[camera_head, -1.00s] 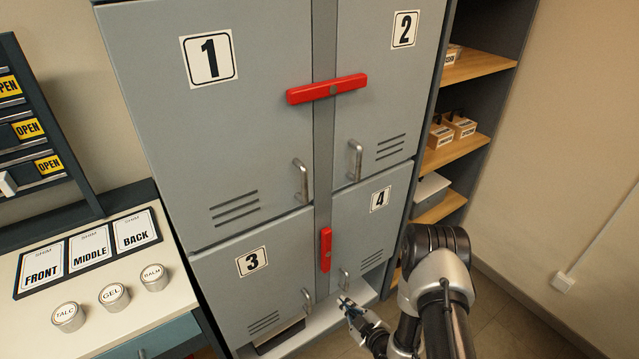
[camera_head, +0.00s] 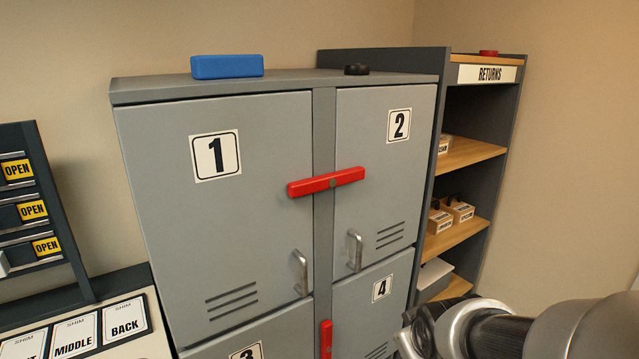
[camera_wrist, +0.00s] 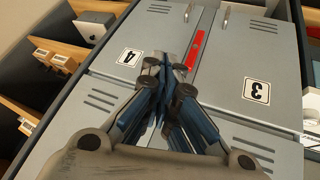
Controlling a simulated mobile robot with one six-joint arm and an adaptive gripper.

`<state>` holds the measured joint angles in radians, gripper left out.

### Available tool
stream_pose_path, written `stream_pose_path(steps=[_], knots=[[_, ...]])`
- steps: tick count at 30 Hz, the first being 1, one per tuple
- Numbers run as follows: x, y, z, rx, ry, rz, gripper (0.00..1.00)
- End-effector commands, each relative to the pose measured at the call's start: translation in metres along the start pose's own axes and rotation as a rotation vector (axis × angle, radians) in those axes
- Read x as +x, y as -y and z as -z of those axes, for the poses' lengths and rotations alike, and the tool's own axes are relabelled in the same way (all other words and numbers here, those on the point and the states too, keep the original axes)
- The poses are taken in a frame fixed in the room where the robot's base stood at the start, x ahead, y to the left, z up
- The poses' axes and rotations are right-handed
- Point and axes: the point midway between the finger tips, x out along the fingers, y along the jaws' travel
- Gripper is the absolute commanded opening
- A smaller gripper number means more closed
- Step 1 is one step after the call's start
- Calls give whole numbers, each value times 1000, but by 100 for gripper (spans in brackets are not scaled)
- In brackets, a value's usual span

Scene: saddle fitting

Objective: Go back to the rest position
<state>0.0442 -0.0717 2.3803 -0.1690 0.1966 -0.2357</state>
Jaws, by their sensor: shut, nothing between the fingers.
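My gripper (camera_wrist: 170,66) shows in the wrist view with its dark blue fingers together and nothing between them. It is in front of the grey lower lockers, which appear upside down there: door 4 (camera_wrist: 112,68) on the left and door 3 (camera_wrist: 228,112) on the right.
The locker block has door 1 (camera_head: 255,245) and door 2 (camera_head: 375,190), with a level red latch (camera_head: 327,182) across them. A blue block (camera_head: 227,67) and a black round item (camera_head: 356,69) lie on top. The returns shelf (camera_head: 467,150) stands at right.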

Motion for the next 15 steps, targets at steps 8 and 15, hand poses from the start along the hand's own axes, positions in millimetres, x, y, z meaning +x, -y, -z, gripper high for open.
stream_pose_path(steps=[8, 15], knots=[[-116, 30, -65, 225, 119, 41, 0], [-165, 59, -115, 340, 197, 88, 0]])
